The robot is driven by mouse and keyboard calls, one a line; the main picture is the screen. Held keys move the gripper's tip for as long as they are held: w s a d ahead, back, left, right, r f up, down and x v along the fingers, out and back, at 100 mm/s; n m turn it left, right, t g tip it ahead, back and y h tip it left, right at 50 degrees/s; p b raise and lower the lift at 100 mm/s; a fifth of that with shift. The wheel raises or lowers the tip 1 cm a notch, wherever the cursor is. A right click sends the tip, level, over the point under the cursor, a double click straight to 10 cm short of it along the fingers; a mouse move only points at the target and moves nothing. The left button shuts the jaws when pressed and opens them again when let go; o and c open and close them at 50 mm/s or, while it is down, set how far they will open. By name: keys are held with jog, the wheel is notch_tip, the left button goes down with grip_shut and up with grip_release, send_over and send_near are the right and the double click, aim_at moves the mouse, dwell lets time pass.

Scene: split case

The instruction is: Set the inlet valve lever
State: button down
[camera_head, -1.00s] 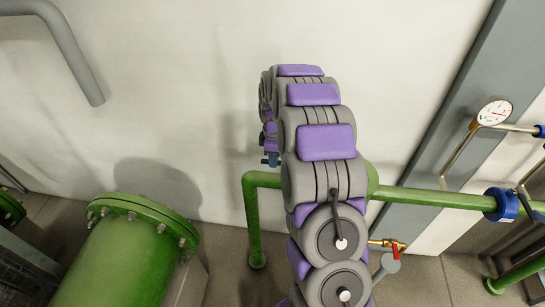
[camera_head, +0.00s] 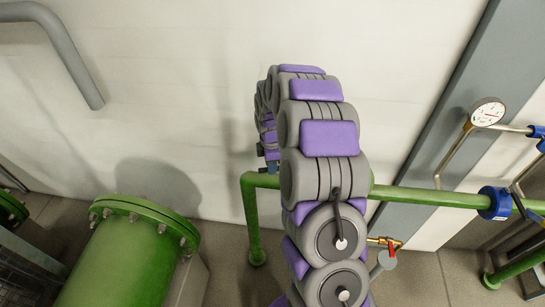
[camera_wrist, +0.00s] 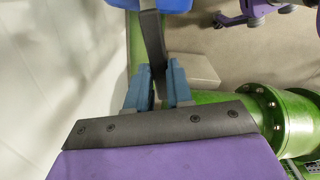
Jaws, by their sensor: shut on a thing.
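The valve lever (camera_wrist: 152,40) is a dark grey flat bar in the wrist view, running down from a blue valve part (camera_wrist: 165,4) at the top edge. My gripper (camera_wrist: 159,84) has blue fingers on both sides of the bar's lower end and is shut on it. In the head view my own arm hides the lever, and only a small blue-grey bit of the gripper (camera_head: 268,165) shows at the arm's left edge.
A green pipe (camera_head: 420,196) runs right from behind my arm to a blue fitting (camera_head: 495,203). A pressure gauge (camera_head: 488,112) and a small red-handled valve (camera_head: 393,246) are at the right. A large green flanged pipe (camera_head: 120,260) stands at lower left.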

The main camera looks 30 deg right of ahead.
jog(key=s+d+n+p, duration=0.3)
jog(key=s+n+p, duration=0.6)
jog(key=n+p, duration=0.5)
jog(key=shift+s+n, duration=0.3)
jog(key=shift+s, duration=0.1)
jog(key=shift+d, duration=0.1)
jog(key=c, duration=1)
grip_release()
notch_tip(320, 180, up, 17)
jog(key=shift+r+p, duration=0.2)
jog(key=shift+p, duration=0.2)
